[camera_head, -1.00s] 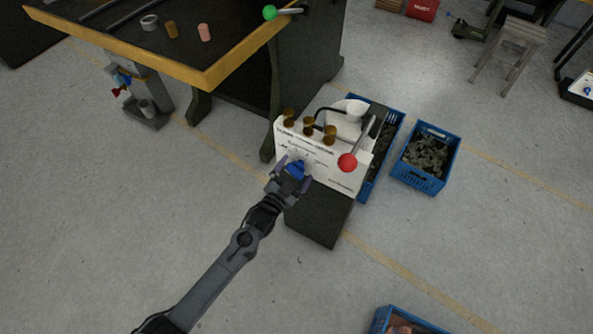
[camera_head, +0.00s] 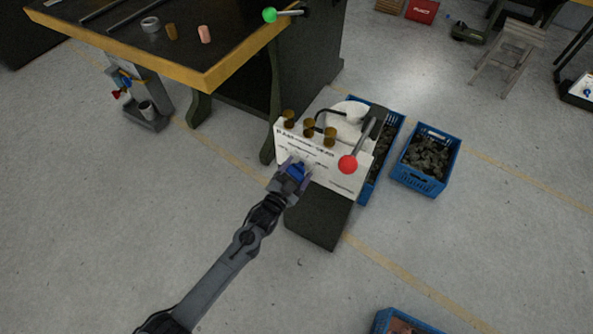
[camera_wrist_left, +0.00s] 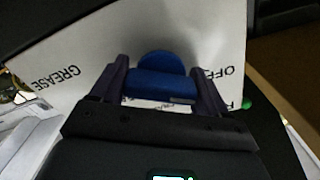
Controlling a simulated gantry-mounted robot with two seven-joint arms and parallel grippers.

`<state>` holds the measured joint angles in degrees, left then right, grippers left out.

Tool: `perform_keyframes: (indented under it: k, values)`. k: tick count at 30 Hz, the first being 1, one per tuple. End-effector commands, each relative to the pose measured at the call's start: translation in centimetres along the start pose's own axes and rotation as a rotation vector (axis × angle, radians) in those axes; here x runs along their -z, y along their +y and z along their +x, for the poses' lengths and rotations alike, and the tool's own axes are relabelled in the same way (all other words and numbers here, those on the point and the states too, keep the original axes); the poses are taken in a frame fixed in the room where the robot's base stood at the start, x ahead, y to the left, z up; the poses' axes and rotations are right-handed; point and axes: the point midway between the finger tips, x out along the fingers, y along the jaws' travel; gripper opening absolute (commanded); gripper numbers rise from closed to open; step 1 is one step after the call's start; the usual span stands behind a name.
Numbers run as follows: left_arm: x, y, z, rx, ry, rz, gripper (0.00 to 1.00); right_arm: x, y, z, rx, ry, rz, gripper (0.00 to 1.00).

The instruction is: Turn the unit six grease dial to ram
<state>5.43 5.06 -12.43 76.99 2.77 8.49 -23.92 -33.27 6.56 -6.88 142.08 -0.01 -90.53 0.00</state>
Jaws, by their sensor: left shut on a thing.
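The blue grease dial (camera_head: 297,170) sits on the white front panel (camera_head: 335,179) of the unit, low on its left side. My left gripper (camera_head: 294,171) is at the dial, with its fingers on either side of it. In the left wrist view the blue dial (camera_wrist_left: 160,80) lies between the two fingers of my left gripper (camera_wrist_left: 160,84), which is shut on it. Black print reading "GREASE" shows to the left of the dial, and print starting "OFF" is partly hidden at the right. The "ram" mark cannot be made out. My right gripper is not in view.
A lever with a red ball (camera_head: 347,164) stands right of the dial. Several brass-coloured caps (camera_head: 309,128) stand on the unit's top. Blue crates (camera_head: 425,160) are to the right. A yellow-edged bench (camera_head: 209,78) is behind left.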

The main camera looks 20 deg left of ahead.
Motion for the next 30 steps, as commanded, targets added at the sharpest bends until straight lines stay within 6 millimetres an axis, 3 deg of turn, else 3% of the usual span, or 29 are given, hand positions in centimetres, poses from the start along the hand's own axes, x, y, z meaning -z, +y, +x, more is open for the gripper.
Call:
perform_keyframes:
  k: [8,30]
  values:
    - [0.1,-0.1,0.0,-0.001,-0.001,0.103,0.45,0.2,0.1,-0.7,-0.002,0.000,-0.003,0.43]
    - [0.0,0.1,0.0,-0.001,-0.001,0.618,0.45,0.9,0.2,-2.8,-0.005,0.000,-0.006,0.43]
